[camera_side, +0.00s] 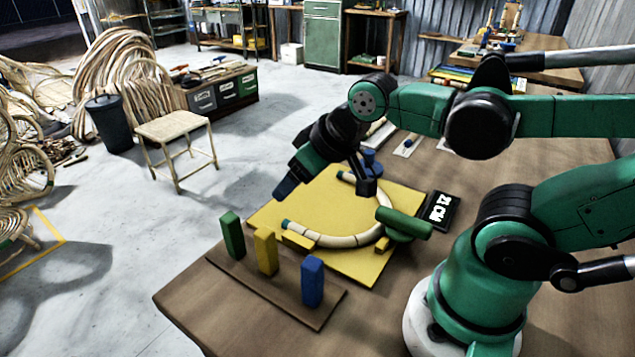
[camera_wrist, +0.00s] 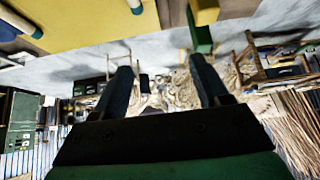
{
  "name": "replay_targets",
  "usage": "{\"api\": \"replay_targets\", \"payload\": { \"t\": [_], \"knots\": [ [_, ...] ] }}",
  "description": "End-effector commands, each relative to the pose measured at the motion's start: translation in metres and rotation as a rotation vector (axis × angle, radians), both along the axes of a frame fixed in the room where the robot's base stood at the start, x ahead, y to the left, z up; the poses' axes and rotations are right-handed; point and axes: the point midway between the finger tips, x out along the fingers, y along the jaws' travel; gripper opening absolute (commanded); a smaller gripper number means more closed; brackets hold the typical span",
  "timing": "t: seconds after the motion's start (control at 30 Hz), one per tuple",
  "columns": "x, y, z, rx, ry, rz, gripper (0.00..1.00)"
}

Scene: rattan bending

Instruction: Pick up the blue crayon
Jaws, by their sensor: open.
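The blue crayon (camera_side: 312,282) stands upright at the right end of a row on a brown strip (camera_side: 333,300), near the table's front edge. The yellow crayon (camera_side: 265,251) and the green crayon (camera_side: 232,235) stand to its left. My gripper (camera_side: 285,187) is open and empty in the side view, above the yellow board and well apart from the blue crayon. In the wrist view my gripper (camera_wrist: 160,72) shows two dark fingers spread apart with nothing between them. I cannot make out the blue crayon there.
A yellow board (camera_side: 370,267) carries a curved pale rattan piece (camera_side: 335,241), yellow blocks and a green cylinder (camera_side: 404,222). A blue knob-like part (camera_side: 372,161) stands behind. Bare table lies in front of the strip.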

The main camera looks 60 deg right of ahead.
Motion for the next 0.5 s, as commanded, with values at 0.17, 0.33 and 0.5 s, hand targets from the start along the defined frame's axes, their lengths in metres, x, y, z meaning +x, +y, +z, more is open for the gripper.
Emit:
{"api": "replay_targets", "payload": {
  "t": [0.17,0.33,0.5],
  "knots": [
    [0.0,0.0,0.0,0.0,0.0,0.0,0.68],
    [0.0,0.0,0.0,0.003,0.005,-0.001,0.68],
    [-0.016,0.027,-0.016,0.026,0.201,0.048,0.68]
  ]
}}
